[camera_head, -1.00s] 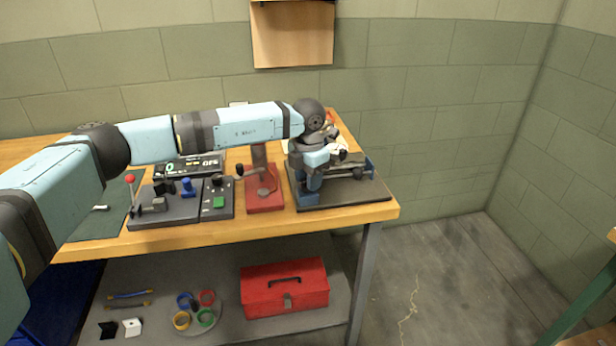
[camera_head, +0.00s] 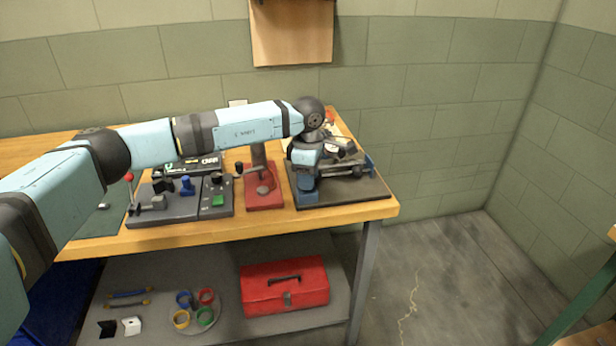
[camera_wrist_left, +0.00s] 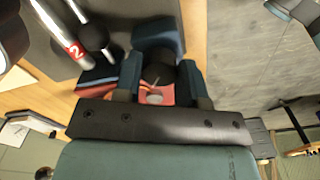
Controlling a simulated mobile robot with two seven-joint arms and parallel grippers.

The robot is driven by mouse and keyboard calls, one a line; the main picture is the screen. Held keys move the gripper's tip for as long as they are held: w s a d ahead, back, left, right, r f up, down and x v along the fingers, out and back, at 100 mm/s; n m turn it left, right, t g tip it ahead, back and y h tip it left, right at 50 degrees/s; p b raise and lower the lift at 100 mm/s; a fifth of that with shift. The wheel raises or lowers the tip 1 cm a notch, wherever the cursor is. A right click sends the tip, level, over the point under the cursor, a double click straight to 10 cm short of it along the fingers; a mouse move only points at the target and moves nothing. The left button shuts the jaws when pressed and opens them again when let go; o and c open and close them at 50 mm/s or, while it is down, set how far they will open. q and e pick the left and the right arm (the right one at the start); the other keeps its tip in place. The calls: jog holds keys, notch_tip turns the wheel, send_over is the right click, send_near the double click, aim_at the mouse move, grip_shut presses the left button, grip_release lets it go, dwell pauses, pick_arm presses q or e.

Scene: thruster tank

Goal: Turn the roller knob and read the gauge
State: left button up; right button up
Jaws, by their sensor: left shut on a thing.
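My left gripper (camera_head: 305,180) points down at the front left of the roller fixture, whose dark base plate (camera_head: 355,194) lies at the bench's right end. In the left wrist view, the gripper's teal fingers (camera_wrist_left: 157,78) are shut on a dark knob (camera_wrist_left: 160,72), mostly hidden between them. A blue block (camera_wrist_left: 157,35) stands just beyond it. A metal roller with a red band marked 2 (camera_wrist_left: 72,48) lies beside the fingers. A pale round dial, probably the gauge (camera_head: 331,148), shows behind the wrist; its reading is too small to tell. My right gripper is out of view.
A red stand (camera_head: 265,198) with a lever is close on the gripper's left. A grey control panel (camera_head: 180,212) with a red-tipped lever is farther left. A red toolbox (camera_head: 285,288) sits on the lower shelf. The bench's right edge is close to the fixture.

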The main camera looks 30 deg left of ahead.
pick_arm(q)
jog(key=m, duration=0.5)
jog(key=shift+m+b, duration=0.3)
jog(key=m, duration=0.4)
jog(key=shift+s, duration=0.1)
jog(key=shift+m+b, duration=0.4)
jog(key=shift+m, duration=0.7)
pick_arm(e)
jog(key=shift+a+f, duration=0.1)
pick_arm(q)
jog(key=o, duration=0.9)
jog(key=shift+r, duration=0.15)
